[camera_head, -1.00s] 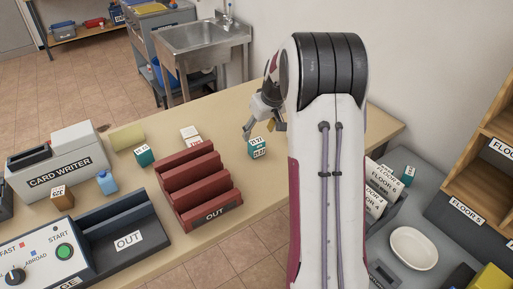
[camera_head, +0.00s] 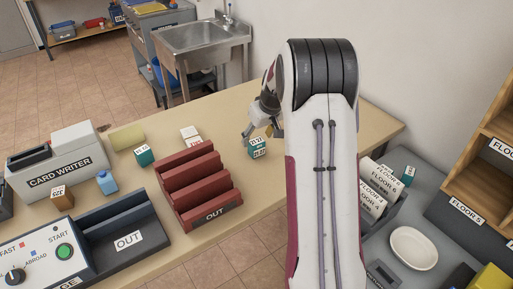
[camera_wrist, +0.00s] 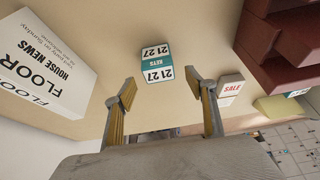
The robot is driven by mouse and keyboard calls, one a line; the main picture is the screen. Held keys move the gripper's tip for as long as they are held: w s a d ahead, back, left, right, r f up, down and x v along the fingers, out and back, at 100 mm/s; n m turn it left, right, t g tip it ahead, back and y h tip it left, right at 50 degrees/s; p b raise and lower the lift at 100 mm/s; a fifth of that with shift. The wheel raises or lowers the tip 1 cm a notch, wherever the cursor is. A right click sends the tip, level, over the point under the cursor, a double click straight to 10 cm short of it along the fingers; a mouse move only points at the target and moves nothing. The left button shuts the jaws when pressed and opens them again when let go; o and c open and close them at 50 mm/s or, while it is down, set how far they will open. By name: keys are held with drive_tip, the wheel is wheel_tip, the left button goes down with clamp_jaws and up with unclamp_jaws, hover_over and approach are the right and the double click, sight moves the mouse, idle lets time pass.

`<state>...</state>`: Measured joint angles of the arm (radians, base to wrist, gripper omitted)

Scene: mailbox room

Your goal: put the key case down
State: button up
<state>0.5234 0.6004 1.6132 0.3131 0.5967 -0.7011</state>
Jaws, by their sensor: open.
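The key case, a small teal and white box marked 21 27 KEYS (camera_head: 257,149), stands on the beige table to the right of the red OUT rack. It also shows in the wrist view (camera_wrist: 156,64), beyond my fingertips. My gripper (camera_wrist: 163,88) is open, with nothing between its fingers. In the head view my gripper (camera_head: 262,130) is just behind and above the case, partly hidden by my arm. The case looks clear of both fingers in the wrist view.
The red OUT rack (camera_head: 199,185) stands left of the case. White SALE cards (camera_head: 190,134) and another teal box (camera_head: 144,155) lie farther left. A white HOUSE NEWS box (camera_wrist: 42,62) is left in the wrist view.

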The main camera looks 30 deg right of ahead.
sight(258, 142)
wheel_tip(258, 142, down, 3)
drive_tip(key=shift+w, duration=0.15)
drive_tip(key=shift+x, duration=0.85)
drive_tip(key=shift+d, duration=0.1)
drive_tip(key=c, duration=1.4)
drive_tip(key=shift+o, duration=0.2)
drive_tip(key=shift+r, duration=0.15)
drive_tip(key=shift+r, duration=4.9)
